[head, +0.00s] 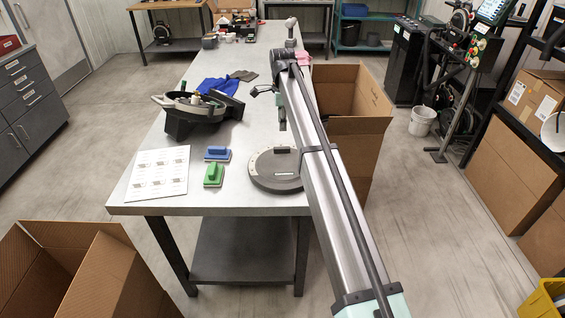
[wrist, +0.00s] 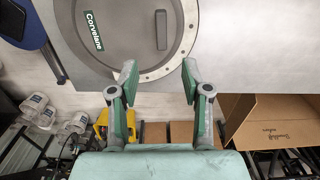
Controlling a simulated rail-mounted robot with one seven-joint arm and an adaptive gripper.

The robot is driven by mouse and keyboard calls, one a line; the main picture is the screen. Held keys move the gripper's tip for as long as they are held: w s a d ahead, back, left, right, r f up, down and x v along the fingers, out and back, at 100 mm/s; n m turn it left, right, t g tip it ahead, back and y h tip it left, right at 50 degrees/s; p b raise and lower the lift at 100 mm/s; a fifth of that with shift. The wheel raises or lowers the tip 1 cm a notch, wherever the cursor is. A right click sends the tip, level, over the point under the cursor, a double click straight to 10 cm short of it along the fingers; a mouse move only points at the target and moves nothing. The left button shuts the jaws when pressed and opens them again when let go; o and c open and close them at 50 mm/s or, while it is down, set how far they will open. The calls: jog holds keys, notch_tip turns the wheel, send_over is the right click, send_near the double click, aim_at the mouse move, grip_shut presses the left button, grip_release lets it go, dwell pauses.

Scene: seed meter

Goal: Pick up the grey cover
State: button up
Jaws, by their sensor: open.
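The grey cover (head: 268,172) is a flat round disc lying on the grey table, near its front edge. It has a raised bar handle (wrist: 162,30) and a green label. My arm hides part of its right side in the head view. In the wrist view the cover (wrist: 120,48) fills the top middle, with a pale dotted rim around it. My gripper (wrist: 159,76) is open and empty, its two fingertips apart and appearing over the lower part of the rim. The handle shows beyond the fingertips. In the head view the fingertips are hard to make out.
A green block (head: 213,174) and a blue block (head: 217,153) lie left of the cover, beside a printed sheet (head: 158,172). A black seed-meter housing (head: 192,112) sits farther back near blue gloves (head: 220,84). An open cardboard box (head: 345,125) stands right of the table.

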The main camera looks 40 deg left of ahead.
aim_at(282, 147)
notch_tip(282, 147, down, 12)
jog(key=p, duration=0.4)
jog(key=shift+a+r, duration=0.15)
jog(key=shift+r, duration=0.05)
grip_shut()
